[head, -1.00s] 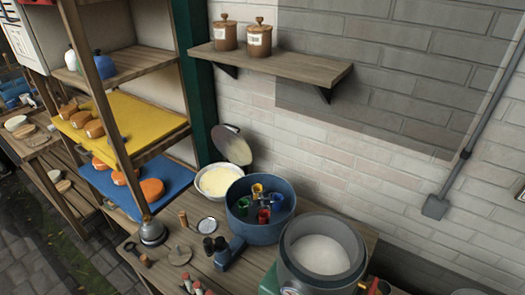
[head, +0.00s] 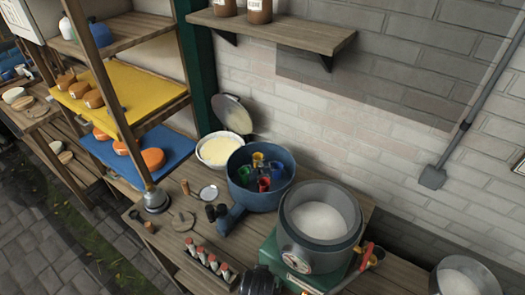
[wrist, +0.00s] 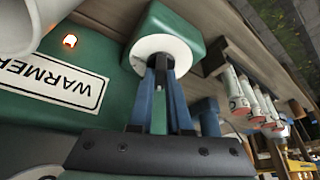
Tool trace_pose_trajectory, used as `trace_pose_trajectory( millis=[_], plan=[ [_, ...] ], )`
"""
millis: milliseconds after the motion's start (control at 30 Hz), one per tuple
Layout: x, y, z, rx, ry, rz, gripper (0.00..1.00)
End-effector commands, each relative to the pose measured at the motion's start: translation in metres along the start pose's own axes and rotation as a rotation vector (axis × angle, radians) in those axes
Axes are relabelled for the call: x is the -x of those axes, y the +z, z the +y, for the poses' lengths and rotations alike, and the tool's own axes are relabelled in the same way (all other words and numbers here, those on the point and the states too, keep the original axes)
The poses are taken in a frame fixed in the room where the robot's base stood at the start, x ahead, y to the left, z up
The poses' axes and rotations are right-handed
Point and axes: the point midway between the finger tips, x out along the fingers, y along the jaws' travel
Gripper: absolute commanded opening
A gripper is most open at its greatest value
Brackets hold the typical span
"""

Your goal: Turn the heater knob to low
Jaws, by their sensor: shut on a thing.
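The green heater (head: 285,262) stands under the grey pot with a round gauge in the head view. In the wrist view its green front carries a label reading WARMER (wrist: 62,84) and a lit orange lamp (wrist: 70,41). A white round dial (wrist: 150,48) sits on a green block at upper middle. My gripper (wrist: 162,66) is in front of this dial, its narrow fingers shut on the heater knob at the dial's centre. The fingers hide most of the knob, and I cannot read its setting.
Several red-capped bottles (head: 207,260) stand in a row left of the heater. A blue pot (head: 260,197) with coloured items is behind them. A red-handled tap (head: 366,254) juts out at the grey pot's right. A shelf (head: 270,32) is above.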

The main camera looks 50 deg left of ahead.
Motion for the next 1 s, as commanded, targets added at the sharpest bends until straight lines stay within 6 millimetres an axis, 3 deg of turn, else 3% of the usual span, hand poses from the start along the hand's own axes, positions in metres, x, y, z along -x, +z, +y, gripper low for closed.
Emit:
trace_pose_trajectory(
  millis=[500,1000],
  plan=[
    [-0.0005,-0.0003,-0.0015,-0.350,0.147,-0.001,0.00],
    [-0.0002,-0.0003,-0.0018,-0.453,0.188,-0.001,0.00]
  ],
)
